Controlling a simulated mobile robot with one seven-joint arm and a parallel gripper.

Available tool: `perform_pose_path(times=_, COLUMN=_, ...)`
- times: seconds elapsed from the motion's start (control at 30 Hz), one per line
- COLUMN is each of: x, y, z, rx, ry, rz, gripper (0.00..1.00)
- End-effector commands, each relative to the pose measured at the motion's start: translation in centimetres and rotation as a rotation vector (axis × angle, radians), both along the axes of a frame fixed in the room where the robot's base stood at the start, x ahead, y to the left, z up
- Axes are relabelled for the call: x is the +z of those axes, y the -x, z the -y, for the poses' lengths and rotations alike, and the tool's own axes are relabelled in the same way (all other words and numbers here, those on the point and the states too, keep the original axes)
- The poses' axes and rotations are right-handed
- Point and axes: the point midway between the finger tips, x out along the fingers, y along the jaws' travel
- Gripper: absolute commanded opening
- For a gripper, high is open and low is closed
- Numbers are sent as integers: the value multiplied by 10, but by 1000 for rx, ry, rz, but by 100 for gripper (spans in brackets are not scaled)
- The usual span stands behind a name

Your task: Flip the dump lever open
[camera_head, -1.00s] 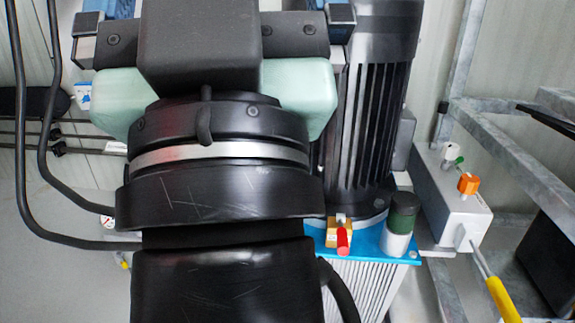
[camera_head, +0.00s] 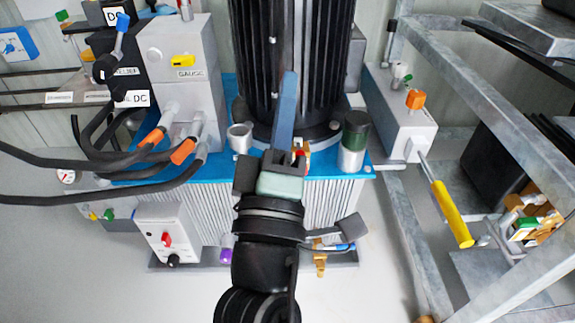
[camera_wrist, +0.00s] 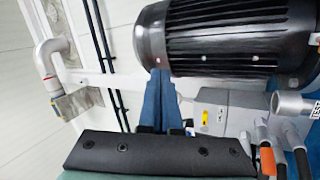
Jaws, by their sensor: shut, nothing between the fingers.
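No label marks a dump lever that I can read. A small red-handled lever on a brass block (camera_head: 301,148) sits on the blue pump top, mostly hidden behind my gripper (camera_head: 289,76). A blue-handled lever (camera_head: 122,24) stands at the upper left on the black valve block. My gripper is shut and empty, its blue fingers pointing up in front of the black motor (camera_head: 255,60) in the head view. In the wrist view my gripper (camera_wrist: 160,74) shows its fingers together beside the motor (camera_wrist: 225,38). I cannot tell whether they touch it.
A grey gauge block (camera_head: 190,95) with orange-collared hoses stands left of the motor. A yellow-handled pump lever (camera_head: 453,213) juts from a grey box (camera_head: 395,110). A metal frame (camera_head: 500,130) fills the right. Open floor lies in front.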

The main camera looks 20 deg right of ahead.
Motion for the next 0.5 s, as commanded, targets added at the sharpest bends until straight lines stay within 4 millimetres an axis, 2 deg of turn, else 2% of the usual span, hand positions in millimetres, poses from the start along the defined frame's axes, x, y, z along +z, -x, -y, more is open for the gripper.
perform_pose_path(times=0.03, x=-25, y=1, z=5, rx=-72, ry=116, rz=-95, gripper=0)
perform_pose_path(times=0.3, x=-146, y=21, z=11, rx=-316, ry=805, rz=-557, gripper=0)
perform_pose_path(times=0.4, x=-185, y=33, z=8, rx=-343, ry=1029, rz=-691, gripper=0)
perform_pose_path(times=0.5, x=-215, y=45, z=5, rx=-348, ry=1206, rz=-784, gripper=0)
